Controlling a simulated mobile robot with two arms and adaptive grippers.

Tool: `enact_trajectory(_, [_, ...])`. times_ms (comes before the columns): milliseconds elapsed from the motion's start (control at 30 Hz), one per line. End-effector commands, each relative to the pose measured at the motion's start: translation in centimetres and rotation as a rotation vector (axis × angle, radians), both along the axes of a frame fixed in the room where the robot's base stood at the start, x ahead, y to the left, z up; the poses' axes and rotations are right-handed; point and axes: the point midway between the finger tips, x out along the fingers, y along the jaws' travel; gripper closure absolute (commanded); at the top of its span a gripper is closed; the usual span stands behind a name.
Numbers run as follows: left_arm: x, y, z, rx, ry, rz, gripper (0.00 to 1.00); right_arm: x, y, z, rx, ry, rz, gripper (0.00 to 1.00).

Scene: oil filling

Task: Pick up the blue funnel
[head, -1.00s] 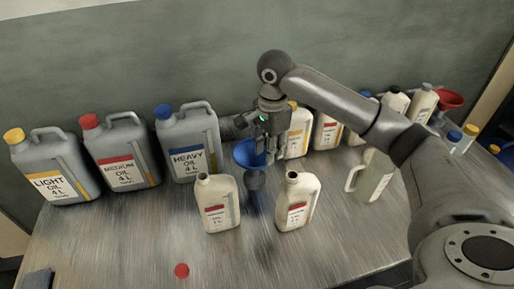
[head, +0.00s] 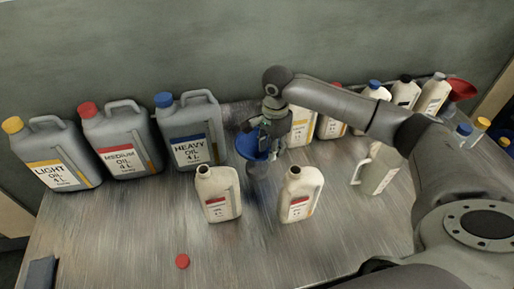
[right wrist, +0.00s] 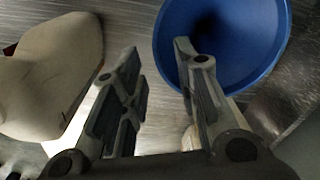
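The blue funnel (head: 246,146) is behind the two front cream bottles, close to the blue-capped heavy oil jug. Its wide mouth faces up. What lies under its cone is dark and unclear. My right gripper (head: 268,146) is down at the funnel's right side and hides part of it. In the right wrist view the fingers (right wrist: 158,85) are apart with nothing held between them. The right finger overlaps the rim of the funnel (right wrist: 250,45); I cannot tell whether they touch. My left gripper is not in view.
Uncapped cream bottles (head: 218,194) and (head: 299,196) stand in front of the funnel. Grey jugs (head: 122,145) stand at the left, more bottles along the wall at the right. A red funnel (head: 461,89) is at the far right. A red cap (head: 182,261) lies on clear table (head: 110,225).

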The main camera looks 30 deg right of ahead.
Motion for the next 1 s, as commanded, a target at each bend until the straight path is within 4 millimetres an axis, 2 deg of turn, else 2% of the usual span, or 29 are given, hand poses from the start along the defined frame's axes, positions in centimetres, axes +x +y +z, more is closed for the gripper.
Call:
enact_trajectory(100, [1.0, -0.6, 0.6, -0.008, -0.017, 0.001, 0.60, 0.0, 0.0, -1.5, 0.000, 0.003, 0.000, 0.71])
enact_trajectory(200, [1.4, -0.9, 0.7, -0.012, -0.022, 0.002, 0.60, 0.1, 0.0, -2.2, 0.000, 0.000, 0.000, 0.71])
enact_trajectory(433, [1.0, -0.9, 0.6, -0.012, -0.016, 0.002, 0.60, 0.1, 0.0, -2.4, 0.000, -0.001, 0.001, 0.71])
enact_trajectory(667, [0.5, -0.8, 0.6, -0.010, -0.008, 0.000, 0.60, 0.1, 0.0, -2.3, 0.000, -0.001, 0.001, 1.00])
enact_trajectory(1000, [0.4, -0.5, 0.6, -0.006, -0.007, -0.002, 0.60, 0.1, 0.0, -2.3, -0.001, -0.001, 0.000, 1.00])
